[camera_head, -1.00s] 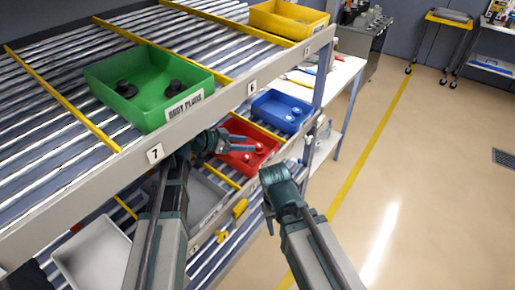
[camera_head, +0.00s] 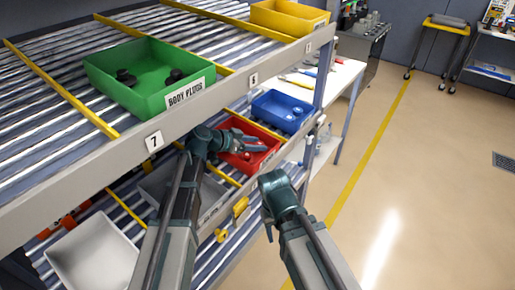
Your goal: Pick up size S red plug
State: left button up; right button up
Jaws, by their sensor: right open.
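The red bin (camera_head: 262,159) sits on the middle shelf level, under the upper roller shelf. Small plugs lie in it, one showing as a pale and red spot (camera_head: 248,156); their sizes are too small to tell. My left gripper (camera_head: 256,147) reaches over the red bin from the left, its fingers above the bin's inside and hiding part of it. Whether its fingers hold anything is not clear. My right gripper (camera_head: 268,226) is open and empty, hanging in front of the shelf, apart from the bins.
A green bin with black plugs (camera_head: 150,88) and a yellow bin (camera_head: 290,18) stand on the upper shelf. A blue bin (camera_head: 283,110) is right beside the red one. Grey bins (camera_head: 95,255) lie lower left. Yellow dividers and the upper shelf edge are close to my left arm. The floor at right is clear.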

aim_at(260, 143)
pick_arm(q)
jog(key=shift+s+d+f, duration=0.15)
jog(key=shift+d, duration=0.2)
jog(key=shift+s+d+f, duration=0.1)
jog(key=shift+d, duration=0.25)
grip_shut()
pick_arm(e)
jog(key=shift+f, duration=0.4)
jog(key=shift+d, duration=0.1)
pick_arm(q)
jog(key=shift+r, duration=0.2)
jog(key=shift+w+d+p, duration=0.2)
jog(key=shift+w+p, duration=0.1)
jog(key=shift+p, duration=0.15)
jog(key=shift+w+d+r+p, duration=0.25)
jog(key=shift+w+p, duration=0.1)
jog(key=shift+p, duration=0.1)
jog(key=r+p, duration=0.5)
jog(key=r, duration=0.1)
jog(key=a+r+p, duration=0.1)
jog(key=r+p, duration=0.1)
jog(key=p, duration=0.1)
jog(key=shift+s+r+p, duration=0.1)
jog(key=shift+r+p, duration=0.2)
jog(key=shift+r, duration=0.1)
pick_arm(e)
notch_tip(260, 143, up, 10)
jog(key=shift+w+d, duration=0.15)
jog(key=shift+w, duration=0.2)
